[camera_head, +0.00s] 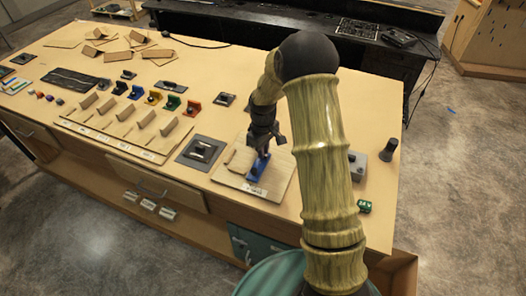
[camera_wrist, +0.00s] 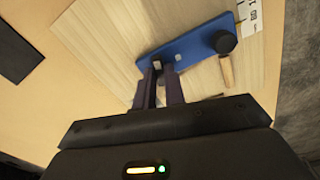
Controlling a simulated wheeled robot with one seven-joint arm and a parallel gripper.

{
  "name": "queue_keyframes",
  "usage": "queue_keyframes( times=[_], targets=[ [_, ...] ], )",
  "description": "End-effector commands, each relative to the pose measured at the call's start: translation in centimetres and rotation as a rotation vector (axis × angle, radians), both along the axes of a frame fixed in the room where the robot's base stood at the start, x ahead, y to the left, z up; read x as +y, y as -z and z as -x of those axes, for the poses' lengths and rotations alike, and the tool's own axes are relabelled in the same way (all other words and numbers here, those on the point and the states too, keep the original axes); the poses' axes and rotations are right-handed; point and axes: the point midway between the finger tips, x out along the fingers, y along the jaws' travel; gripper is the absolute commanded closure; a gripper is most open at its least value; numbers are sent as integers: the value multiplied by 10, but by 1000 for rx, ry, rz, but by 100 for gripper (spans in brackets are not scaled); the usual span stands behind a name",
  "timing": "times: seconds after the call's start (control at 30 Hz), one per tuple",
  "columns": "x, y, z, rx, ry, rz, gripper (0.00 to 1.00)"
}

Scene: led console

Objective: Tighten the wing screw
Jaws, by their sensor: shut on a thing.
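A blue bar-shaped part (camera_wrist: 190,43) lies on a light wooden board (camera_wrist: 100,40); the blue part also shows in the head view (camera_head: 257,166). A round black knob (camera_wrist: 223,41) stands on its right end in the wrist view. At its left end is a small grey piece (camera_wrist: 157,63), seemingly the wing screw, mostly hidden by the fingers. My gripper (camera_wrist: 162,73) is shut on that piece, its fingertips on either side. In the head view my gripper (camera_head: 261,150) is over the blue part from above, and the screw cannot be made out.
A small wooden stick (camera_wrist: 227,72) lies beside the knob. Left of the board is a dark square plate (camera_head: 200,152), then a row of wooden pieces and coloured brackets. A grey box (camera_head: 357,165) and a black cylinder (camera_head: 389,149) stand to the right.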

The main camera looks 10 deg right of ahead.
Motion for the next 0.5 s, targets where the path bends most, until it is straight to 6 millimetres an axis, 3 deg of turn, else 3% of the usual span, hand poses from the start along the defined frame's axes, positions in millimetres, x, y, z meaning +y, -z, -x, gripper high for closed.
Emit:
queue_keyframes(
  times=[0.5],
  targets=[
    [0, -4, -4, -15, 345, -1, 100]
  ],
)
